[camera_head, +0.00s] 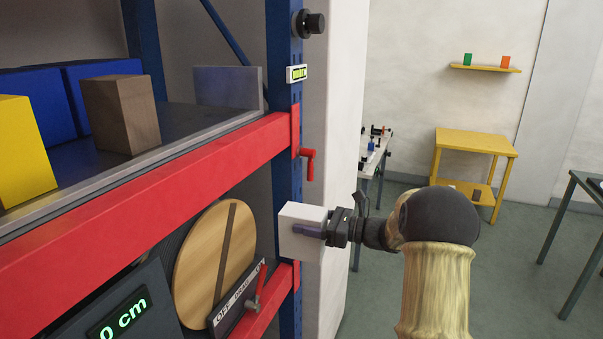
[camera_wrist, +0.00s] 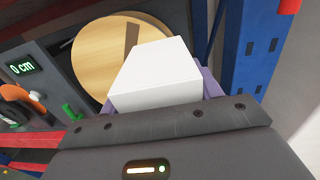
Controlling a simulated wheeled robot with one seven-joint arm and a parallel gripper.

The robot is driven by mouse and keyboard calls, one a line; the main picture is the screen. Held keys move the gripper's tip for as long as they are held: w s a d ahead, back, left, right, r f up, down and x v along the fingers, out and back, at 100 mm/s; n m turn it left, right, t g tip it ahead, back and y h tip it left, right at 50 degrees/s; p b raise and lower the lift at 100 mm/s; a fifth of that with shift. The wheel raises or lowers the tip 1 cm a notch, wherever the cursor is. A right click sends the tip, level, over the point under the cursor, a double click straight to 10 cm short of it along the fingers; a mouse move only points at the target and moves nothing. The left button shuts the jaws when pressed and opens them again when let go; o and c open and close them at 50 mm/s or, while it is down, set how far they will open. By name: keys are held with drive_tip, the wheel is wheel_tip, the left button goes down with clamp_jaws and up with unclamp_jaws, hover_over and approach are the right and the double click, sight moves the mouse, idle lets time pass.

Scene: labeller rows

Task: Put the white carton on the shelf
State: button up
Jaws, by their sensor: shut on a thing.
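The white carton (camera_head: 298,218) is held at the end of my arm, in front of the blue rack post. My gripper (camera_head: 318,230) is shut on it, with a purple finger along its side. In the wrist view the carton (camera_wrist: 158,75) sits between the purple fingers, and a round wooden disc is behind it. The shelf (camera_head: 172,135) is a grey board behind a red beam, at the upper left and higher than the carton.
On the shelf stand a brown block (camera_head: 122,113), a yellow block (camera_head: 22,150) and blue boxes (camera_head: 85,85). A red crank (camera_head: 307,158) juts from the blue post (camera_head: 287,100). Below are the wooden disc (camera_head: 205,265) and a display reading 0 cm (camera_head: 118,318). Bare board shows right of the brown block.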

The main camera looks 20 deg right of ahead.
drive_tip(key=s+f, duration=0.2)
drive_tip(key=f, duration=0.7)
drive_tip(key=s+f, duration=0.2)
drive_tip(key=f, duration=0.7)
drive_tip(key=s+a+f, duration=0.2)
drive_tip(key=s+f, duration=0.3)
drive_tip(key=f, duration=0.3)
drive_tip(key=s+a+f, duration=0.3)
drive_tip(key=s+f, duration=0.3)
drive_tip(key=f, duration=0.2)
drive_tip(key=shift+s+a+f, duration=0.2)
drive_tip(key=shift+s+f, duration=0.05)
drive_tip(key=shift+f, duration=0.15)
drive_tip(key=shift+w, duration=0.1)
